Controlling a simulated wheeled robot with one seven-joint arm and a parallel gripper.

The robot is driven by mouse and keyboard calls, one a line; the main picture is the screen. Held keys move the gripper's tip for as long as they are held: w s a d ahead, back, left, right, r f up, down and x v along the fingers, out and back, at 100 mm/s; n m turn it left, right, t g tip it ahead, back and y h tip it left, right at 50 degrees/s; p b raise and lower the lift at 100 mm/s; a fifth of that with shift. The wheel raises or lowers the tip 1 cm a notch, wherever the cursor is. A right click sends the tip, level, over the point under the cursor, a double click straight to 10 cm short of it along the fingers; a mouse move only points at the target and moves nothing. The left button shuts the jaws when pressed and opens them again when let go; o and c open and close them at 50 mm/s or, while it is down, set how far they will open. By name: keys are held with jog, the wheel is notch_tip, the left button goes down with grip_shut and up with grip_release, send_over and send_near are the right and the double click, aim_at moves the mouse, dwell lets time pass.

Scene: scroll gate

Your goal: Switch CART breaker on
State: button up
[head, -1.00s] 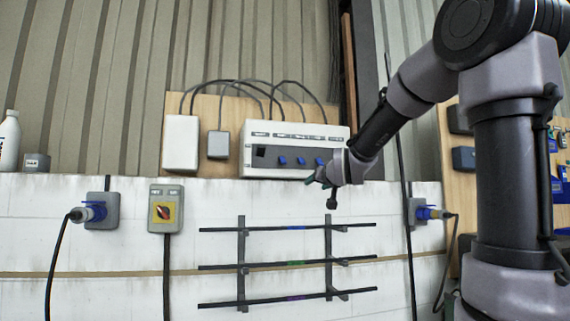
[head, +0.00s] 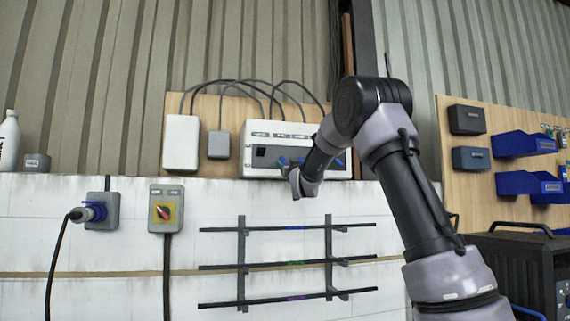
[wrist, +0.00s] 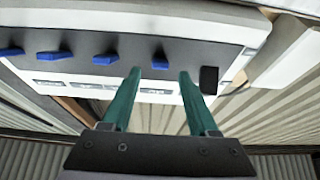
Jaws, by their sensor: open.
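The white breaker box (head: 250,134) hangs on the wooden board, and its dark strip carries a row of blue levers. In the wrist view the row of blue levers (wrist: 105,58) runs across the dark panel, with a black block (wrist: 208,80) at its right end. The labels are too small to read, so I cannot tell which lever is CART. My gripper (wrist: 159,74) is open, its green fingers reaching to the panel. The lever beside the black block (wrist: 160,60) shows just beyond and between the fingertips; contact is not clear. In the head view my wrist covers part of the box.
A grey box (head: 218,144) and a white box (head: 180,142) sit left of the breaker box. Below are a rotary switch (head: 165,212), a plugged socket (head: 100,211) and a wall rack (head: 290,265). Blue bins (head: 525,144) hang at right.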

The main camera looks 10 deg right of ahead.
aim_at(283, 157)
jog(key=shift+x, duration=1.45)
grip_shut()
jog(key=shift+s+r, duration=0.1)
jog(key=shift+s+d+r+g, duration=0.15)
jog(key=shift+r+g, duration=0.35)
jog(key=shift+g, duration=0.5)
jog(key=r+g, duration=0.2)
jog(key=g, duration=0.1)
jog(key=shift+s+h, duration=0.1)
jog(key=shift+h, duration=0.2)
jog(key=shift+w+r+g, duration=0.15)
jog(key=shift+r+g, duration=0.4)
jog(key=shift+g, duration=0.75)
jog(key=shift+w+r+g, duration=0.15)
jog(key=shift+r+g, duration=0.4)
jog(key=shift+g, duration=0.75)
jog(key=shift+w+r+g, duration=0.1)
jog(key=shift+r+g, duration=0.15)
jog(key=shift+g, duration=0.15)
